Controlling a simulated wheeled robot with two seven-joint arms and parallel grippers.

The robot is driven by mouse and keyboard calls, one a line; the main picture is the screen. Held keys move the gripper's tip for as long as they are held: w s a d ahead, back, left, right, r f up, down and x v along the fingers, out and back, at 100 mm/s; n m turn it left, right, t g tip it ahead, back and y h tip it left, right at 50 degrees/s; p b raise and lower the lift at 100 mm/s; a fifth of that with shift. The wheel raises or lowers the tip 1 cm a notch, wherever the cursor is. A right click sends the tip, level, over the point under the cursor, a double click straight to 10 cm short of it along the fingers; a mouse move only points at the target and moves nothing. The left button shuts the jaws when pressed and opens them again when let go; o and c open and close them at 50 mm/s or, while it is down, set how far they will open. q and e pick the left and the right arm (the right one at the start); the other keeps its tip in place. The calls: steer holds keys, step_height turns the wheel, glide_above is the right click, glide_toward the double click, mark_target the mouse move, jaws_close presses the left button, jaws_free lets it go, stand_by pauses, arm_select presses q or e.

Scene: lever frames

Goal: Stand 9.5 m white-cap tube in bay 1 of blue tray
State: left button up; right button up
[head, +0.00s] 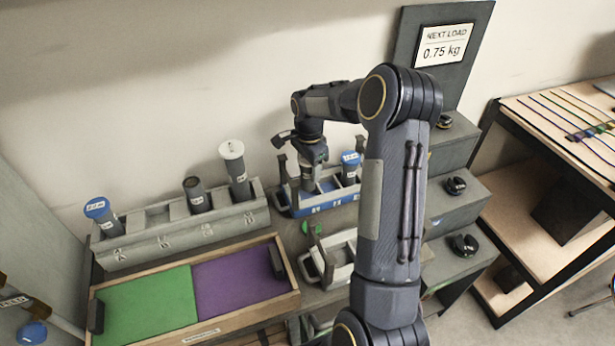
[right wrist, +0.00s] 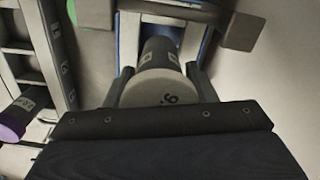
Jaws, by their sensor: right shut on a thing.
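My right gripper (head: 309,172) is over the left part of the blue tray (head: 326,203) in the head view. In the right wrist view its fingers (right wrist: 158,90) are shut on a dark tube with a white cap (right wrist: 152,87); the cap's writing is partly hidden and starts like "9.". The tube's body points down between the blue tray's walls (right wrist: 128,38). Whether its foot touches the bay floor cannot be told. A blue-cap tube (head: 350,160) stands at the tray's right end. My left gripper is not in view.
A grey lettered rack (head: 180,238) at left holds a blue-cap tube (head: 98,208), a dark-cap tube (head: 195,190) and another white-cap tube (head: 234,160). A green and purple board (head: 150,305) lies in front. A stepped stand (head: 455,210) is at right.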

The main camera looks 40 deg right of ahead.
mark_target(309, 177)
steer(key=shift+f, duration=2.15)
steer(key=o, duration=1.1)
step_height(309, 177, up, 12)
steer(key=shift+f+b, duration=0.1)
steer(key=shift+b, duration=0.2)
steer(key=s+a+r+n+t, duration=0.2)
steer(key=s+a+r+n, duration=0.2)
steer(key=s+a+r, duration=0.2)
steer(key=s+a+n+t+y, duration=0.1)
steer(key=s+a+n, duration=0.3)
steer(key=s+a, duration=0.1)
steer(key=s+a+n+t+y, duration=0.1)
steer(key=s+a+n, duration=0.3)
steer(key=s, duration=0.4)
steer(key=s+a+n+t+y, duration=0.1)
steer(key=s+a+n, duration=0.4)
steer(key=s+a, duration=0.1)
steer(key=shift+s+a+f+t+y, duration=0.3)
steer(key=shift+s+y, duration=0.1)
steer(key=shift+s, duration=0.2)
